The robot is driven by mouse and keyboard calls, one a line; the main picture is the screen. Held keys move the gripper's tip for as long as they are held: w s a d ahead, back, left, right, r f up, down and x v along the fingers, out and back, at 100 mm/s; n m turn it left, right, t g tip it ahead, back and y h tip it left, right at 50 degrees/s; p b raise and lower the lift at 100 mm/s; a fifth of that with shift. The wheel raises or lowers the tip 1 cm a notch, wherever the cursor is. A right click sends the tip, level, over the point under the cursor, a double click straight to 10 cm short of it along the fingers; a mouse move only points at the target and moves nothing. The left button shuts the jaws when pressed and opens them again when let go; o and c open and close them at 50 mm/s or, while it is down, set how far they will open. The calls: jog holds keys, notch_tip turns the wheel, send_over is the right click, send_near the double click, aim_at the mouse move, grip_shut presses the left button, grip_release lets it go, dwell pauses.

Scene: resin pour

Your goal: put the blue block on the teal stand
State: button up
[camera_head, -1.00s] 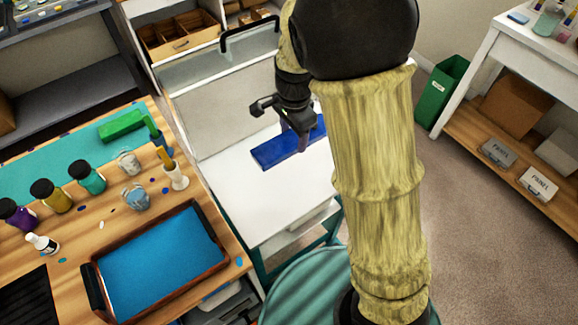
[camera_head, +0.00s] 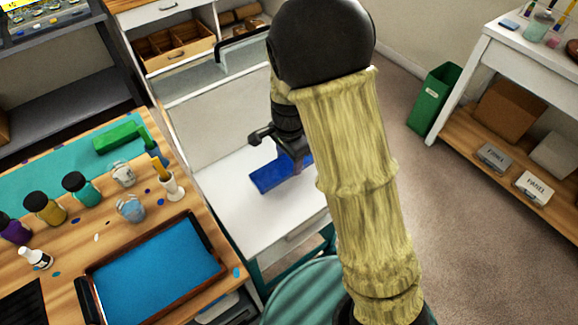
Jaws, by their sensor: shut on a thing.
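The blue block (camera_head: 268,180) is a long, flat, deep blue slab over the white top (camera_head: 235,212) of a low table with teal legs (camera_head: 257,277). I cannot tell whether it touches the top or is just above it. My gripper (camera_head: 296,166) points down over the block's right part and is shut on it. The hand and arm hide the block's right end and the fingertips. I cannot tell whether this teal-legged table is the teal stand; no other stand shows clearly.
On the left, a wooden bench (camera_head: 110,228) holds paint bottles, cups, a green block (camera_head: 116,137) on a teal mat, and a tray of blue resin (camera_head: 155,265). A green bin (camera_head: 433,98) and a white shelf unit (camera_head: 480,60) stand at right. The white top's front left is clear.

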aim_at(289, 162)
jog(key=shift+f, duration=1.85)
jog(key=o, duration=1.3)
jog(key=shift+f, duration=0.1)
jog(key=shift+c, duration=0.2)
notch_tip(289, 162, up, 12)
jog(key=shift+r+p, duration=0.15)
jog(key=shift+p, duration=0.25)
jog(key=shift+d, duration=0.1)
